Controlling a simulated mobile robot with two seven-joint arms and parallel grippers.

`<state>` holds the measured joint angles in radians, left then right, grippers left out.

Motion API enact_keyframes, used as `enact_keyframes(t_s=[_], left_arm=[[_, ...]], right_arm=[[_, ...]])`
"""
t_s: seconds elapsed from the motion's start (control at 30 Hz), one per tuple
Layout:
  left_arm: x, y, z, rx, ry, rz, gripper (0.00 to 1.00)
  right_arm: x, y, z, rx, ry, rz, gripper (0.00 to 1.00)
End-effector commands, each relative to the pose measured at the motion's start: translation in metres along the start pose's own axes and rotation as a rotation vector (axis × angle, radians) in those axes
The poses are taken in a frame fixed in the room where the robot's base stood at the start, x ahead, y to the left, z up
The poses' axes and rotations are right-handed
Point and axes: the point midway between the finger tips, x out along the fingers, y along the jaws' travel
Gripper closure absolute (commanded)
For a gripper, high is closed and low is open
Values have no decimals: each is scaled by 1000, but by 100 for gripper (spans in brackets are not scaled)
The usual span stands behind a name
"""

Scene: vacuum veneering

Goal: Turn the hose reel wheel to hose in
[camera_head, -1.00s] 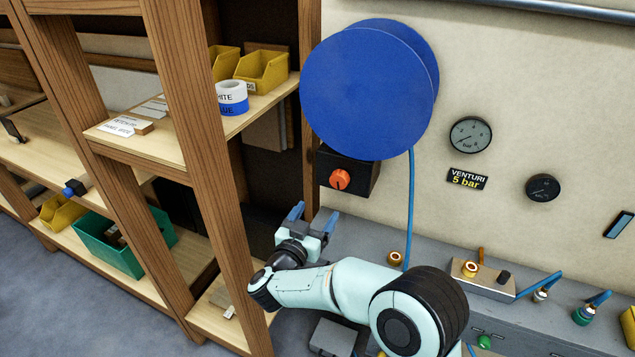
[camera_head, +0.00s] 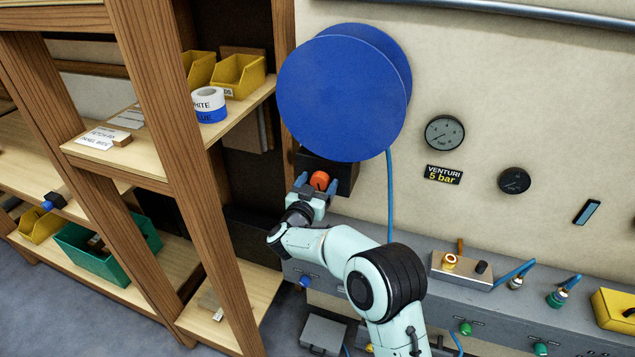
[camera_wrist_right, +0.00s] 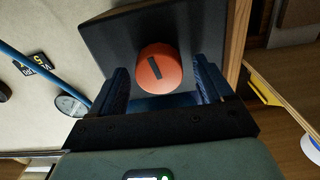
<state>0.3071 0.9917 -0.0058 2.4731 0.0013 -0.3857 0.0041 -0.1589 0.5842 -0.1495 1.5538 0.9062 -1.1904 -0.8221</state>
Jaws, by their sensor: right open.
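The hose reel is a large blue disc (camera_head: 342,98) on the wall, with a blue hose (camera_head: 390,200) hanging down from it. Below it is a black box (camera_head: 345,172) with a round orange-red knob (camera_head: 319,180), which looks like the wheel. My right gripper (camera_head: 317,188) is open, its blue fingers at the knob's front. In the right wrist view the knob (camera_wrist_right: 158,69) has a dark slanted mark and appears between the two open fingertips (camera_wrist_right: 163,85). Whether the fingers touch it I cannot tell. My left gripper is not in view.
A wooden shelf post (camera_head: 284,70) stands close left of the black box. A grey bench (camera_head: 400,255) with fittings and valves runs along the wall at right. Pressure gauges (camera_head: 444,133) hang on the wall. Yellow bins (camera_head: 238,76) sit on the shelf.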

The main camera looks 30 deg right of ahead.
Motion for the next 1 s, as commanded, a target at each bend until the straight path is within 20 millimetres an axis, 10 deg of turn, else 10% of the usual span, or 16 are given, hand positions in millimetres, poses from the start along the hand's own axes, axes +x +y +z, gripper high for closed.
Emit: enact_keyframes(t_s=[0.27,0.43,1.0], left_arm=[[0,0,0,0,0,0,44],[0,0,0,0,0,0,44],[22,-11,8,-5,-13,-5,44]], right_arm=[[1,0,1,0,0,0,23],[1,0,1,0,0,0,76],[0,1,3,164,0,0,76]])
